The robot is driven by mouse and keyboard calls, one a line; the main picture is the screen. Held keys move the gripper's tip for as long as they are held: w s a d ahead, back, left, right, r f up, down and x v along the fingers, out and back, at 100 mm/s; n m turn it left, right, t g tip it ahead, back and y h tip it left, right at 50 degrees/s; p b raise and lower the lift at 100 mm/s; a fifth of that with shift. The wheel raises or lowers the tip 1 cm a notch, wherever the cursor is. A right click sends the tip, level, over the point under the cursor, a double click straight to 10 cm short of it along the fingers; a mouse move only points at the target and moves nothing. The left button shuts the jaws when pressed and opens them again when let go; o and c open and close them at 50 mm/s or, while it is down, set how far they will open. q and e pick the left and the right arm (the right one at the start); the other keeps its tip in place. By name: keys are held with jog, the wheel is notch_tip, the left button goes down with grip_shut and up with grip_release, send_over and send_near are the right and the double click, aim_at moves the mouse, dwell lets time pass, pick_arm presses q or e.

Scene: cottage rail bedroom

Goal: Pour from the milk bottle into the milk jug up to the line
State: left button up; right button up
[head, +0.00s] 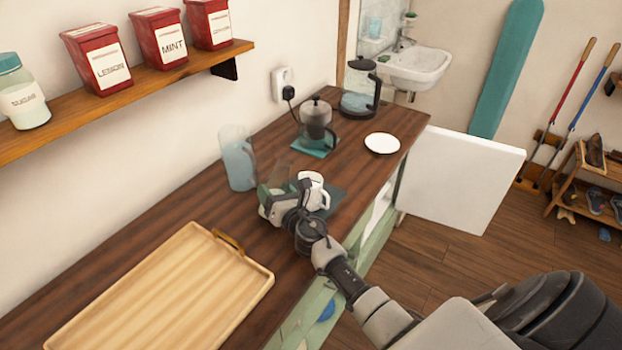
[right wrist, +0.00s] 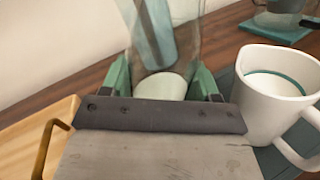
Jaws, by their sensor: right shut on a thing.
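My right gripper (head: 277,190) is shut on the clear milk bottle (right wrist: 172,84). In the right wrist view its green fingers (right wrist: 165,85) sit on either side of the glass, and a pale layer shows low in the bottle. In the head view the bottle is faint and mostly hidden by the gripper. The white milk jug (head: 314,186) stands just right of the gripper on a dark teal mat (head: 333,199). In the right wrist view the jug (right wrist: 262,118) is upright, with a teal line inside. No stream shows between them. My left gripper is out of view.
A bluish glass pitcher (head: 238,165) stands close behind the gripper by the wall. A wooden tray (head: 165,300) lies at the counter's near end. A French press (head: 316,120), kettle (head: 361,98) and white plate (head: 382,143) stand farther back. An open white door (head: 460,180) juts out right.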

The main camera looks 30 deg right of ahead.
aim_at(271, 176)
jog(key=n, duration=0.2)
jog(key=n+p, duration=0.1)
jog(key=n, duration=0.1)
jog(key=shift+w+a+r, duration=0.2)
notch_tip(271, 176, up, 7)
jog(key=p, duration=0.7)
jog(key=shift+f, duration=0.15)
jog(key=shift+s+a+f, duration=0.1)
jog(key=shift+s+f, duration=0.05)
jog(key=shift+s, duration=0.05)
jog(key=s+a+r+b, duration=0.1)
jog(key=s+a, duration=0.3)
jog(key=s, duration=0.8)
jog(key=s+a+r+b, duration=0.2)
jog(key=s+a+b, duration=0.2)
jog(key=s, duration=0.8)
jog(key=shift+s, duration=0.35)
